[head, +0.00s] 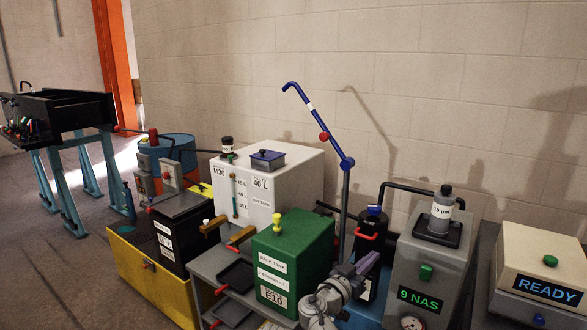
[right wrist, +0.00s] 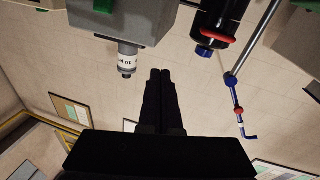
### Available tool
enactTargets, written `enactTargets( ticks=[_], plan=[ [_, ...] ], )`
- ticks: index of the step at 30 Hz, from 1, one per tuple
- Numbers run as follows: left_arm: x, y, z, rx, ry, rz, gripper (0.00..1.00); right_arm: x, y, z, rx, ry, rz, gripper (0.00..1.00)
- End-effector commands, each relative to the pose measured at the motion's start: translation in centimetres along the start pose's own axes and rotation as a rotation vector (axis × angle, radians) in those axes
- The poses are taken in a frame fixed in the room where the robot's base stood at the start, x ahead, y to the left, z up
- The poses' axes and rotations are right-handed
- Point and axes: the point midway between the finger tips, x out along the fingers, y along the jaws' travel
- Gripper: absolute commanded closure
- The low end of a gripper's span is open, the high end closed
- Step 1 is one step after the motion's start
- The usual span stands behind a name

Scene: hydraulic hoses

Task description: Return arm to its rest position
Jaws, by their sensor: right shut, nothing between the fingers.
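My right gripper (head: 368,263) is at the bottom middle of the head view, in front of the blue-and-black unit and to the right of the green box (head: 293,247). Its grey wrist shows at the lower edge. In the right wrist view my right gripper (right wrist: 160,73) has its two dark fingers together, with nothing between them. The wrist picture is upside down, with a bottle (right wrist: 126,58) beyond the fingertips. My left gripper is in neither view.
A grey cabinet reading "9 NAS" (head: 420,300) and a box reading "READY" (head: 548,288) stand to the right. A white tank (head: 290,185) and a yellow tray (head: 150,297) stand to the left. A tall blue-handled lever (head: 318,125) rises behind. Open floor lies at far left.

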Motion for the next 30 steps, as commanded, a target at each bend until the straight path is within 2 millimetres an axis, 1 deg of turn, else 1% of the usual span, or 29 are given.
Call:
enactTargets(
  ticks=[1, 5, 8, 9, 11, 12, 14, 15, 16, 18, 21, 24, 30],
  plan=[
    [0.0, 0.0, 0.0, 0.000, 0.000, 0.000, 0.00, 0.2, 0.9, 1.1, -0.021, -0.048, 0.019, 1.00],
    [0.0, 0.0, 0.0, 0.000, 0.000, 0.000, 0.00, 0.6, 3.2, 4.9, -0.099, -0.214, 0.064, 1.00],
    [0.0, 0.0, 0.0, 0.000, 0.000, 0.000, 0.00, 0.3, 5.4, 8.8, -0.179, -0.399, 0.082, 1.00],
    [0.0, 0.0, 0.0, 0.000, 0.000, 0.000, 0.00, -0.1, 6.3, 10.7, -0.216, -0.488, 0.078, 1.00],
    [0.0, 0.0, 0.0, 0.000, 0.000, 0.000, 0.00, -1.1, 7.4, 13.4, -0.272, -0.630, 0.057, 1.00],
    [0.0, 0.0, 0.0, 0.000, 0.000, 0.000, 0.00, -2.0, 8.0, 15.1, -0.308, -0.724, 0.031, 1.00],
    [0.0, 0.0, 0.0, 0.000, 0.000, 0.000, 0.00, -3.5, 8.7, 17.4, -0.357, -0.859, -0.024, 1.00],
    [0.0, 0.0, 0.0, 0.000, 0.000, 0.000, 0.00, -4.6, 8.9, 18.7, -0.384, -0.944, -0.069, 1.00],
    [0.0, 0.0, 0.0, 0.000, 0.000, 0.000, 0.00, -5.5, 9.1, 19.6, -0.402, -1.001, -0.105, 1.00],
    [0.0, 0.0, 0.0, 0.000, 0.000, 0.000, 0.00, -7.3, 9.2, 21.1, -0.435, -1.111, -0.192, 1.00],
    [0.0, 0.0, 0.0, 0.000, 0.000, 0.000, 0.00, -9.6, 9.0, 22.4, -0.464, -1.227, -0.314, 1.00],
    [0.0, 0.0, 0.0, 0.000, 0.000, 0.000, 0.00, -11.5, 8.8, 23.1, -0.481, -1.311, -0.430, 1.00],
    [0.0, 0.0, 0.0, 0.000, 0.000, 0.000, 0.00, -14.8, 8.1, 23.6, -0.491, -1.421, -0.647, 1.00]
  ],
)
